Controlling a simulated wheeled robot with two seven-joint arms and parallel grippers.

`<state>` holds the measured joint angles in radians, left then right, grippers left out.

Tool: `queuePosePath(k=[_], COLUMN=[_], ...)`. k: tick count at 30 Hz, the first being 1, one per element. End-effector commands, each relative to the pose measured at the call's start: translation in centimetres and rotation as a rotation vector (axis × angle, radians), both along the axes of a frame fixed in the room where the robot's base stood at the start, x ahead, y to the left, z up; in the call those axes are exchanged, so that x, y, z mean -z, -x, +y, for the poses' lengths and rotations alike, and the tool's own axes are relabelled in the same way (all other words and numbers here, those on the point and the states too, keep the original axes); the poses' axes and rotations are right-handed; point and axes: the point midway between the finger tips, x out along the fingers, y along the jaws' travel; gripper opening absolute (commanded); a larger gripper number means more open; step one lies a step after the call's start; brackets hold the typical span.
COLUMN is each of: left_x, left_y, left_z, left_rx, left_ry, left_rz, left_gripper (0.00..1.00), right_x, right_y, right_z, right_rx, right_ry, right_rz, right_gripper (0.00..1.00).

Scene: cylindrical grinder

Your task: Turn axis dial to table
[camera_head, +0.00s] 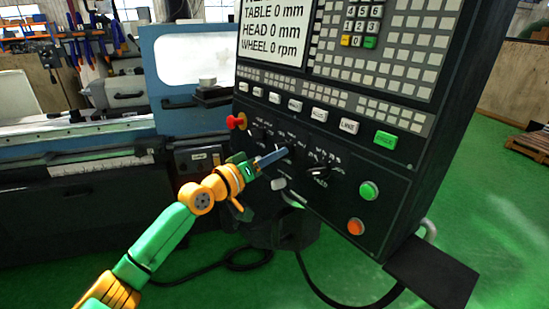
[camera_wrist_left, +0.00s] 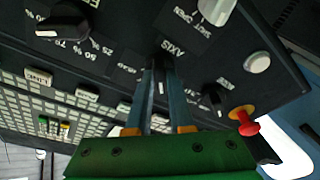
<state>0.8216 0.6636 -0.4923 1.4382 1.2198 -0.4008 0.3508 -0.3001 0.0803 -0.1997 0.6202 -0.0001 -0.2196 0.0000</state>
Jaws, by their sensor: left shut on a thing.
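The axis dial (camera_wrist_left: 160,88) is a small black knob on the slanted black control panel (camera_head: 395,200). In the left wrist view it sits between my fingers, below the "AXIS" label, with a pale mark on it. My left gripper (camera_head: 275,156) is shut on this dial, a blue-grey finger on each side; the fingers also show in the left wrist view (camera_wrist_left: 161,90). In the head view the fingers hide most of the dial, and its setting cannot be read. My right gripper is not in view.
A larger black feed dial (camera_head: 317,172) is right of my fingers. A red emergency knob (camera_head: 237,122) is at the left. Green (camera_head: 369,190) and orange (camera_head: 356,226) buttons are lower right. The screen (camera_head: 272,30) reads table 0 mm, head 0 mm, wheel 0 rpm.

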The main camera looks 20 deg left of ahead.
Motion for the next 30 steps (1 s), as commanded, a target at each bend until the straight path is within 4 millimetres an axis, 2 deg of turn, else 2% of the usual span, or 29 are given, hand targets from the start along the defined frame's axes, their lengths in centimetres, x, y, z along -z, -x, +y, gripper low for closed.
queuePosePath(k=[9,15,21,30], left_x=[1.0,0.8,0.5,0.2], left_y=[-0.1,-0.1,-0.2,-0.2], left_z=[0.1,0.3,0.3,0.4], left_rx=[0.031,0.059,0.086,0.111], left_ry=[-0.148,-0.278,-0.395,-0.512], left_rz=[-0.108,-0.195,-0.270,-0.348], left_gripper=[0.00,0.00,0.00,0.00], right_x=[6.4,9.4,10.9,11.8], right_y=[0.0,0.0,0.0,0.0], right_z=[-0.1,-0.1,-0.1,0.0], right_rx=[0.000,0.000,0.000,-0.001], right_ry=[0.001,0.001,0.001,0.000], right_rz=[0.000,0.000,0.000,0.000], right_gripper=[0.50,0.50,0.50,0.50])
